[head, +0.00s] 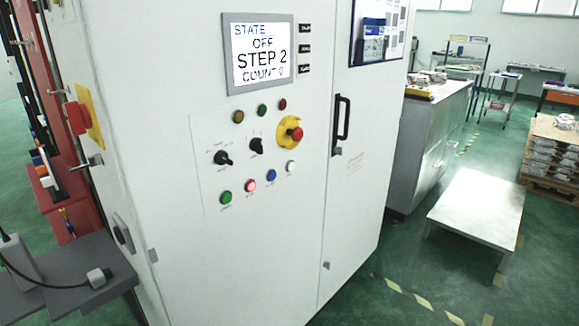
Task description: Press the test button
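A white control cabinet (200,265) fills the middle of the head view. Its lower button row has a green button (225,197), a lit red button (250,186), a blue button (271,175) and a white button (291,167). Their labels are too small to read, so I cannot tell which is the test button. The screen (258,55) above reads STATE OFF, STEP 2, COUNT 0. Neither of my grippers is in view, and nothing covers the panel.
Above the buttons are two black selector knobs (222,158) (256,145), a red emergency stop (293,134) on yellow, and small lamps (262,110). A black door handle (342,122) is to the right. A low white table (485,208) stands right. A dark grey shelf (65,262) juts out left.

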